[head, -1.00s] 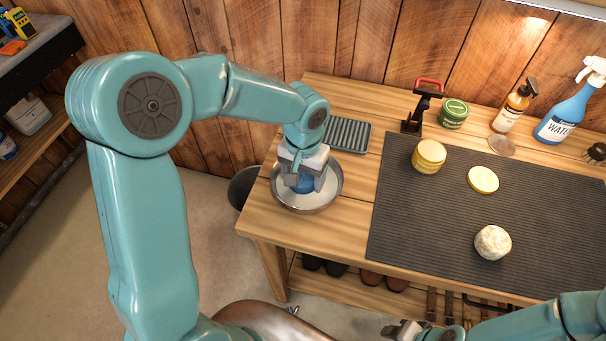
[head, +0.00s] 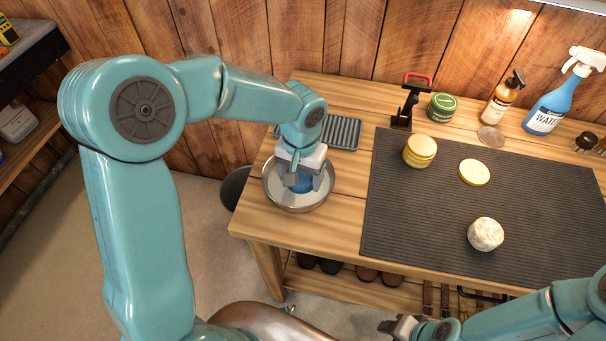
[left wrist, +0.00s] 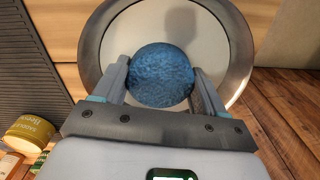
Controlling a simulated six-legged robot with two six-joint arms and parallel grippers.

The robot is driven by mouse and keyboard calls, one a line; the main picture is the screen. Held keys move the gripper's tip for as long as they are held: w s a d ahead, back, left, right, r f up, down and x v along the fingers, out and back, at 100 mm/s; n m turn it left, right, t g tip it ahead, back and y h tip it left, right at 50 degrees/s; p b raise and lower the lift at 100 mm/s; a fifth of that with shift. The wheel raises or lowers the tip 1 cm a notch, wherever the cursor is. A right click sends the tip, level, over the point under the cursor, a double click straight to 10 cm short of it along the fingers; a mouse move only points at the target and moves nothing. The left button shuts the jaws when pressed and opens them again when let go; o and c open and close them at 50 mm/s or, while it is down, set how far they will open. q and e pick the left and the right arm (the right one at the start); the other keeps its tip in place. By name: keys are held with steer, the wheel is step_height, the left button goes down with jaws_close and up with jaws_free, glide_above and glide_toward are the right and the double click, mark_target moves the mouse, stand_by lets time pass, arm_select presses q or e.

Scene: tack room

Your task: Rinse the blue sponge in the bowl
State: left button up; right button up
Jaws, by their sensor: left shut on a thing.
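The metal bowl (head: 298,205) stands at the left end of the wooden bench and holds a pale, whitish liquid. My left gripper (head: 302,184) is shut on the round blue sponge (left wrist: 161,76), holding it inside the bowl's rim. In the head view the sponge shows only as a bit of blue between the fingers. The left wrist view shows it gripped from both sides above the bowl (left wrist: 91,50). I cannot tell how deep it sits in the liquid. My right gripper (head: 398,327) is at the bottom edge, away from the bench items; its jaws are unclear.
A ridged grey tray (head: 341,132) lies behind the bowl. A green tin (head: 442,106), amber bottle (head: 503,98) and blue spray bottle (head: 555,105) stand behind.

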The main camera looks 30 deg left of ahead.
arm_select(q)
steer(key=shift+s+a, duration=0.2)
steer(key=shift+a, duration=0.6)
steer(key=shift+d, duration=0.25)
steer(key=shift+w+d, duration=0.15)
steer(key=shift+d, duration=0.2)
step_height(320, 180, up, 13)
steer(key=p, duration=0.9)
stand_by(0.5)
